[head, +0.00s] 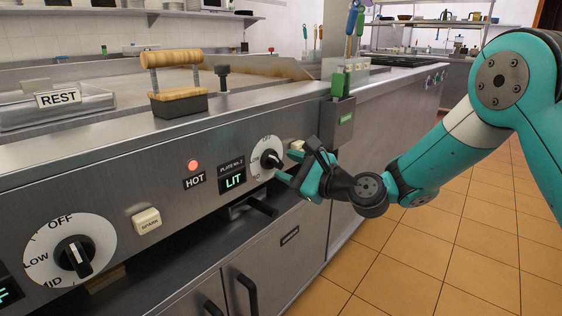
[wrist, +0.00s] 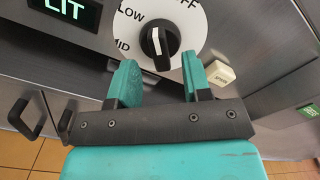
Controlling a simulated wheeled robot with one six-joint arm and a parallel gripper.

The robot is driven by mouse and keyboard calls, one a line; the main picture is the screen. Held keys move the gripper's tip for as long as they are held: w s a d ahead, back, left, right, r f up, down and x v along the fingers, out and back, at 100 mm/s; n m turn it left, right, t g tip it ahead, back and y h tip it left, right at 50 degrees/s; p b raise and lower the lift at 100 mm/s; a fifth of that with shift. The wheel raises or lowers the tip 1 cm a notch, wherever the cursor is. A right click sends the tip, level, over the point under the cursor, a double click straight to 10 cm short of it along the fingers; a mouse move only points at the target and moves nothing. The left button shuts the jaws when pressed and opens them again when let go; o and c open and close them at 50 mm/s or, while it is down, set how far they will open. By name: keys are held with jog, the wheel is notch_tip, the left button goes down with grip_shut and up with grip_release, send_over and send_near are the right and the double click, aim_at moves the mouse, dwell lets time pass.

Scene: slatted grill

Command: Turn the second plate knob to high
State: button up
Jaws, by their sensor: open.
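The second plate knob (head: 270,160) is a black bar handle with a white mark on a white round dial, beside the "PLATE No. 2" label (head: 231,164). In the wrist view the knob (wrist: 158,42) is ahead of my gripper, with LOW, MID and part of OFF readable on the dial (wrist: 133,32). I cannot tell the exact setting its mark points to. My gripper (head: 291,167) is open in front of the knob. In the wrist view its teal fingers (wrist: 160,82) stand apart, one towards each side of the knob, with no clear contact. The lower dial is partly hidden.
A display reads LIT (head: 233,181), and the HOT lamp (head: 193,165) glows red. A cream spark button (wrist: 219,73) is close to the right of the dial. The first knob (head: 76,257) is at lower left.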

jog(key=shift+x, duration=1.35)
grip_shut()
